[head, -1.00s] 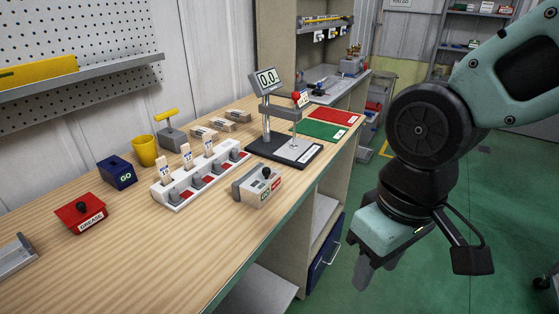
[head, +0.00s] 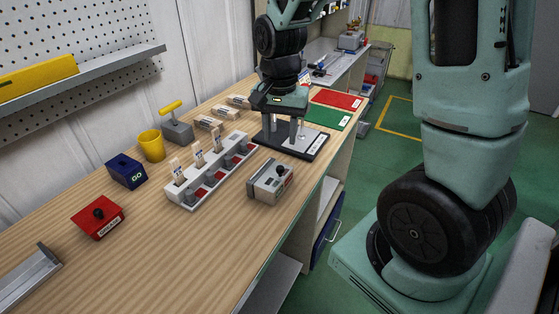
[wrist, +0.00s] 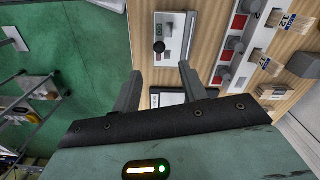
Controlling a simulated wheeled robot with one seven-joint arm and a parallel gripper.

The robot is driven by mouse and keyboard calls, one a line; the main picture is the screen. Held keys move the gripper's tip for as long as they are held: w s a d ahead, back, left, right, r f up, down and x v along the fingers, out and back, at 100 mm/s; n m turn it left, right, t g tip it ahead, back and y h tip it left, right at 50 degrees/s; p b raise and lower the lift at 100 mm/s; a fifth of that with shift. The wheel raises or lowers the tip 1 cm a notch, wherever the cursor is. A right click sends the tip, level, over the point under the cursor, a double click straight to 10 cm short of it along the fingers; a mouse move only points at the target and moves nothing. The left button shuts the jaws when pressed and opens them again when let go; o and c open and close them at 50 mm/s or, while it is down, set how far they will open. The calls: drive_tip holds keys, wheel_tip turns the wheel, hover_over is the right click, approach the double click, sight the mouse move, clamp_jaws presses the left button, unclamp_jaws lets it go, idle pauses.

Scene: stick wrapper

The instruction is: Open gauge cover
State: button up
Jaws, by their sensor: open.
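No label reading "gauge" is legible. The likeliest cover is on a grey box (head: 262,186) with a black knob, at the bench's front edge. It also shows in the wrist view (wrist: 172,68), beyond my fingertips, its black knob facing me. My gripper (head: 284,124) is over the black-based display stand (head: 306,146) behind the box, and hides the stand's display. In the wrist view my gripper (wrist: 160,72) is open and empty, its two fingers wide apart and clear of the box.
A white rack (head: 186,199) with grey clamps and upright tags stands left of the box. A red knobbed box (head: 98,222), a blue box (head: 127,172) and a yellow cup (head: 151,146) lie further left. Green (head: 325,117) and red (head: 338,99) mats are behind. Bare wood lies in front.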

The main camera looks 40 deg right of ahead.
sight(280, 167)
wheel_tip(280, 167, down, 9)
drive_tip(key=shift+f, duration=0.15)
idle(0.4)
drive_tip(key=shift+p, duration=0.3)
clamp_jaws()
